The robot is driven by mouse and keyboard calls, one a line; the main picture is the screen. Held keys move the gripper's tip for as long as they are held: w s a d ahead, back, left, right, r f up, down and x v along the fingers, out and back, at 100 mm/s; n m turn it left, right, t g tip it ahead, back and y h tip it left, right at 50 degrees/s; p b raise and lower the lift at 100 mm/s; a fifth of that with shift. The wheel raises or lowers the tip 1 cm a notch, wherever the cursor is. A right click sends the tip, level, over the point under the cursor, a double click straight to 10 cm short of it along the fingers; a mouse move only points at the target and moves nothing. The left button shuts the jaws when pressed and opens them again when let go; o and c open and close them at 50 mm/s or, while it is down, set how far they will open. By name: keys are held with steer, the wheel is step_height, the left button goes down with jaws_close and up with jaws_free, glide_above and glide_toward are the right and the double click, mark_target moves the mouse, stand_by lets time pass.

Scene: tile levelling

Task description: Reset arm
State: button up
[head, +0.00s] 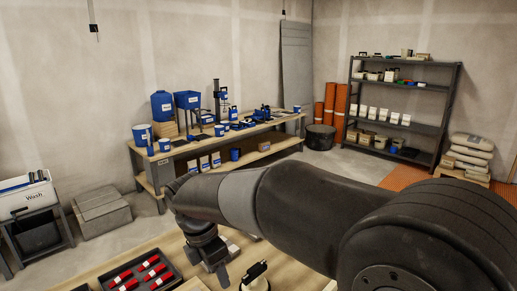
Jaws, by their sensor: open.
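My arm reaches from the right edge of the head view across the lower middle. My gripper (222,272) hangs at its end, pointing down over a light wooden table (125,258) in the foreground. The fingers are small and dark here, and part of the table behind them is hidden. I see nothing held between them. A black tray (113,285) with several red pieces (150,272) lies on the table to the left of my gripper. A black and pale item (255,275) stands just to its right.
A workbench (205,142) with blue containers stands along the back wall. A dark shelf rack (425,88) and stacked sacks (468,152) are at the right. A wash station (28,205) and grey blocks (102,212) are at the left. Floor (100,240) is free between.

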steer(key=s+d+r+m+t, duration=0.1)
steer(key=s+d+m, duration=0.3)
steer(key=d+m, duration=0.4)
steer(key=s+d+r+m+t+y, duration=0.1)
steer(key=s+d+m+t, duration=0.1)
steer(key=s+d+m, duration=0.3)
steer(key=s+d+r+m+t+y, duration=0.1)
steer(key=s+d+m, duration=0.4)
steer(key=d+m, duration=0.6)
steer(key=shift+d+r+m+t, duration=0.2)
steer(key=shift+m+t, duration=0.4)
steer(key=shift+m, duration=0.1)
steer(key=shift+s, duration=0.1)
